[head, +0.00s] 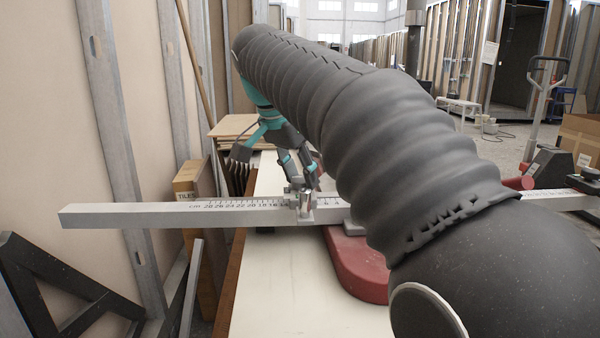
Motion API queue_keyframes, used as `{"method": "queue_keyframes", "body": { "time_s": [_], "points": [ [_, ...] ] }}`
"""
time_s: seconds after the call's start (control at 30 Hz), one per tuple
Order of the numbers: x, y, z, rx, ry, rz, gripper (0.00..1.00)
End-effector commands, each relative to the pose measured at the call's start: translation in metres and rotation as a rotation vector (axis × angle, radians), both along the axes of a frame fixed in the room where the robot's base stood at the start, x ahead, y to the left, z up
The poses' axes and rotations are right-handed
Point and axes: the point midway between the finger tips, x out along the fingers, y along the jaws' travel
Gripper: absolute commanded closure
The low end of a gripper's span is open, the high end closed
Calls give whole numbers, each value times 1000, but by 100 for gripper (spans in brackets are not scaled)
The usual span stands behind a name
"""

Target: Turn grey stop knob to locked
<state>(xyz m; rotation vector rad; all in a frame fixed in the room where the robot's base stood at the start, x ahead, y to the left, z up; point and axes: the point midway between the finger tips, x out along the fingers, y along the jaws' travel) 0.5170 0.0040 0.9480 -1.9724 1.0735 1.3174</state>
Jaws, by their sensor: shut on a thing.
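The grey stop knob (305,212) sits on the white scaled bar (150,214), near the low-number end of its printed scale. My gripper (300,180) reaches down from above with its teal and grey fingers shut on the knob. The fingers cover part of the knob, so its turned position cannot be read from here. The bar runs level across the view, over a white bench top (290,305) and a red base (358,268). My dark arm hides the bar's middle stretch.
Black angled brackets (40,290) lean at the lower left. A pallet jack (545,110) and a cardboard box (580,135) stand at the right. Open floor shows behind.

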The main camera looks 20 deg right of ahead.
Motion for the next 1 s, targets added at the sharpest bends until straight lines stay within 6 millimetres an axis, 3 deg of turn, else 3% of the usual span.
{"method": "queue_keyframes", "body": {
  "time_s": [0.03, 0.1, 0.13, 0.53, 1.0],
  "points": [
    [0, 0, -1, 1, 1, -1, 55],
    [0, 0, -1, 1, 1, 0, 38],
    [0, 0, 0, 0, 0, 0, 35],
    [-1, 2, 6, 0, 0, 1, 35],
    [-16, 27, 76, 0, -2, 1, 35]
  ]
}}
